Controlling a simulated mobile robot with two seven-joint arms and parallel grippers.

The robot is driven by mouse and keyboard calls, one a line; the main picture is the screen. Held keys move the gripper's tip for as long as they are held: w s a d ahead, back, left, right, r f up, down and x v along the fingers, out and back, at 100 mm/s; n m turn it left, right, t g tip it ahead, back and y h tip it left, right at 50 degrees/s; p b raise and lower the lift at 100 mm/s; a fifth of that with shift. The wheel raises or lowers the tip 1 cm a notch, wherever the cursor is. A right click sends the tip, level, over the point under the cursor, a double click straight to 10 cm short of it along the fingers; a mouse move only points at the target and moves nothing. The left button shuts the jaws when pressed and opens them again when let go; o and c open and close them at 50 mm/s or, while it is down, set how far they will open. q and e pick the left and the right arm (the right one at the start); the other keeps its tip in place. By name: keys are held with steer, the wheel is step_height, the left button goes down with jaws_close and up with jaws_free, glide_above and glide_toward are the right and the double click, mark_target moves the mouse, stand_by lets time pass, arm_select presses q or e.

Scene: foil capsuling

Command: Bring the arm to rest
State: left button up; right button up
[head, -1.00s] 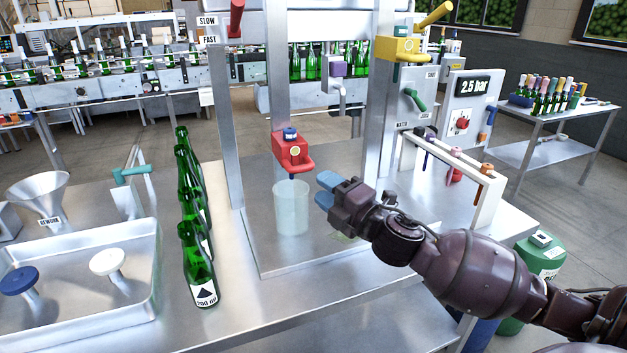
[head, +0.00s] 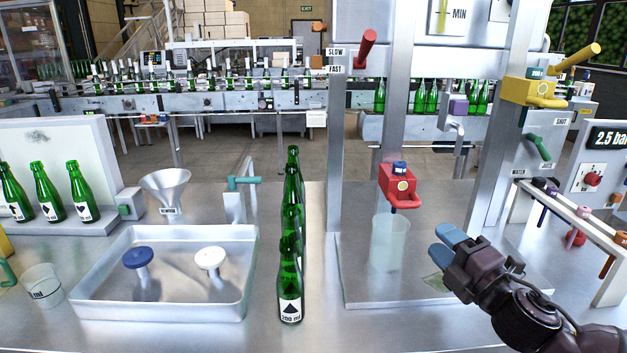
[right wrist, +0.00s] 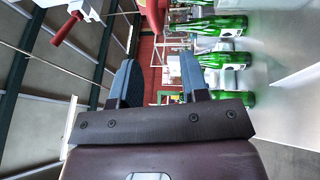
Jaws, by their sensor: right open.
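My right gripper (head: 447,243) is at the right of the head view, its blue fingertips beside a clear cup (head: 389,243) and apart from it. In the right wrist view its two fingers (right wrist: 160,85) stand apart with nothing between them. The cup stands on the metal base under a red valve (head: 400,185). My left gripper is in neither view.
A row of green bottles (head: 290,285) stands left of the cup. A metal tray (head: 200,308) holds a blue-topped and a white-topped piece. A funnel (head: 166,185) and more bottles (head: 47,195) are further left. A white rack (head: 570,200) stands at right.

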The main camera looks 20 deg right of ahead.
steer(key=s+d+f+m+g+h, duration=0.1)
steer(key=s+f+m+g+h, duration=0.25)
steer(key=f+m, duration=0.3)
steer(key=s+f+m+g+h, duration=0.35)
steer(key=s+f+m, duration=0.2)
steer(key=f, duration=0.25)
steer(key=s+a+f+m+g+y, duration=0.2)
steer(key=s+a+f+m+g, duration=0.25)
steer(key=s, duration=0.35)
steer(key=s+a+f+m+g+y, duration=0.1)
steer(key=s+a+f+m+g, duration=0.4)
steer(key=s, duration=0.4)
steer(key=w+f+n+t, duration=0.2)
steer(key=w+f+t, duration=0.5)
steer(key=f, duration=0.4)
steer(key=shift+w+d+f+t+y, duration=0.25)
steer(key=shift+w+d+t+y, duration=0.15)
steer(key=shift+t, duration=0.25)
steer(key=shift+s, duration=0.1)
